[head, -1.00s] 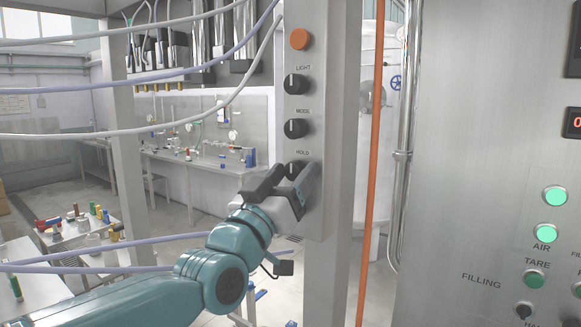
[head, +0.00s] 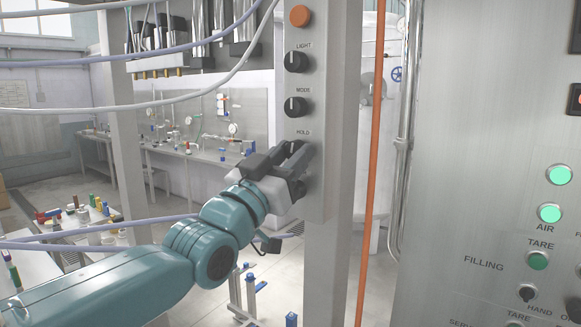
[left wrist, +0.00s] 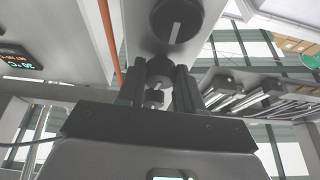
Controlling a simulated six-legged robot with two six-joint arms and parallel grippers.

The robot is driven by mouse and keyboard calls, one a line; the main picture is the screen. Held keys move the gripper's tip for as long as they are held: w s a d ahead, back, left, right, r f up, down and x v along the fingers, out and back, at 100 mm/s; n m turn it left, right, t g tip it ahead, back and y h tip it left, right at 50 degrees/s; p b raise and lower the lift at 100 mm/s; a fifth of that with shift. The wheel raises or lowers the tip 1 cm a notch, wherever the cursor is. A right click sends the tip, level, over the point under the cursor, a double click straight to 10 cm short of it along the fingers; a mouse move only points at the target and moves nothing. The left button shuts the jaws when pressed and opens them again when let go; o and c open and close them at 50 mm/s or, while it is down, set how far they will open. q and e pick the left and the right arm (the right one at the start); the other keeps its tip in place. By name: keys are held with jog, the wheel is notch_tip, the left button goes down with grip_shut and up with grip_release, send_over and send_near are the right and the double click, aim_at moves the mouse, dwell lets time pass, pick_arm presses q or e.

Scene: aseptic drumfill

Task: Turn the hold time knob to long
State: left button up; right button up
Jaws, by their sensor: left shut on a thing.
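The hold time knob is the lowest of the labelled knobs, under the HOLD label on a narrow grey panel (head: 312,205) on the post. In the head view my left gripper (head: 284,157) covers most of it. In the left wrist view the dark knob (left wrist: 158,68) sits between the two fingers of my left gripper (left wrist: 160,82), which are shut on it. Its pointer's exact setting is too small and covered to read. My right gripper is not in view.
Above are the MODE knob (head: 296,106), LIGHT knob (head: 296,62) and an orange button (head: 300,16). An orange cable (head: 371,170) hangs right of the post. A steel filling panel (head: 460,150) stands at right. Pale hoses (head: 120,111) cross at left.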

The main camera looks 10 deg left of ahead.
pick_arm(q)
jog(key=shift+a+m+h, duration=0.1)
jog(key=shift+m+h, duration=0.3)
jog(key=shift+m, duration=0.3)
jog(key=m, duration=0.1)
jog(key=m+g+h+p, duration=0.1)
jog(key=shift+r+m, duration=0.25)
jog(key=shift+m, duration=0.15)
jog(key=m+g+h+p, duration=0.1)
jog(key=m, duration=0.1)
jog(key=m+h+p, duration=0.1)
jog(key=m+p, duration=0.1)
jog(key=m+g+p, duration=0.1)
jog(key=m, duration=0.2)
jog(key=shift+w+a+r+g+h, duration=0.1)
jog(key=shift+a+g+h, duration=0.1)
jog(key=shift+g+h, duration=0.15)
jog(key=shift+m+g+h+p, duration=0.45)
jog(key=shift+m+p, duration=0.4)
jog(key=shift+m, duration=0.45)
jog(key=o, duration=1)
jog(key=shift+o, duration=0.2)
jog(key=shift+f, duration=0.2)
